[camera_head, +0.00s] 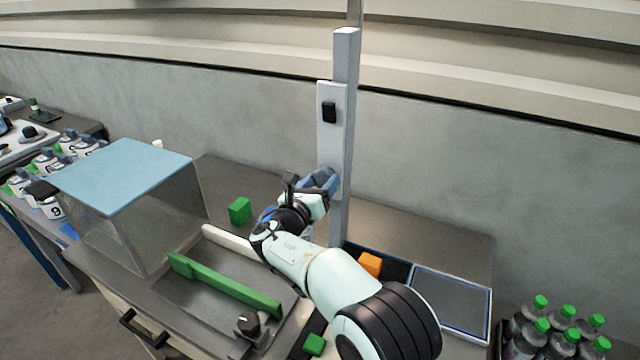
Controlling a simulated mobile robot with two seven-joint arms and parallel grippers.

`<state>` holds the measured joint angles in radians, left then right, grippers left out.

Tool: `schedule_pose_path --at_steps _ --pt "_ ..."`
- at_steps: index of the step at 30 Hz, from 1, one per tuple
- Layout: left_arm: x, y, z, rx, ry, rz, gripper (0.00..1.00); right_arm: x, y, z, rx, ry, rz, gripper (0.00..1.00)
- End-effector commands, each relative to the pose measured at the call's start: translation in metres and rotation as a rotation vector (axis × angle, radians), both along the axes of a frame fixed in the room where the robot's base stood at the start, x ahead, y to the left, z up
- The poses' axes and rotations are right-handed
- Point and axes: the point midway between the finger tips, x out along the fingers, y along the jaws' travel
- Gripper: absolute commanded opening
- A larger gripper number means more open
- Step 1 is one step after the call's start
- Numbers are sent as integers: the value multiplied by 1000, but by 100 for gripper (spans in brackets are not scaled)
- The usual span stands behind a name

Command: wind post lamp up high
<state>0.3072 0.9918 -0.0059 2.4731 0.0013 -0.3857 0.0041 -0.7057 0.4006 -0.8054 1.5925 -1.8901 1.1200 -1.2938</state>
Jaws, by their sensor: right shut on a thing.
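A pale grey post (346,130) stands upright at the back of the bench. A thin grey mast (355,12) rises from behind its top and runs out of the upper edge of the picture; no lamp head shows. A light plate (330,140) on the post carries a small black block (329,112). Low on the plate is a blue part (321,180), which looks like the winding handle. My right gripper (308,190) is at this blue part and shut on it, its fingers partly covering it. My left gripper is not in view.
A clear case with a blue top (125,175) stands left. A green bar (222,285) lies over a grey tray, with a black knob (248,324) in front. Green (240,211) and orange (369,264) blocks are near my right arm. Green-capped bottles (560,330) stand front right.

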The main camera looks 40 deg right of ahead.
Motion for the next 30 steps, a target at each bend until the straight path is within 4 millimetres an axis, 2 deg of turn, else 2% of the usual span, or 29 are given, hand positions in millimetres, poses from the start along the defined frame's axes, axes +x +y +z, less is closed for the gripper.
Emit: schedule_pose_path --at_steps 21,22,23,24,30 --pt "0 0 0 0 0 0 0 1 1 0 2 0 3 28" --pt "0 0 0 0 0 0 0 1 1 0 2 0 3 68" --pt "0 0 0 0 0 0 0 1 1 0 2 0 3 78" --pt "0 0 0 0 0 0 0 0 1 0 2 0 3 84" --pt "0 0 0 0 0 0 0 0 1 0 0 0 2 84"
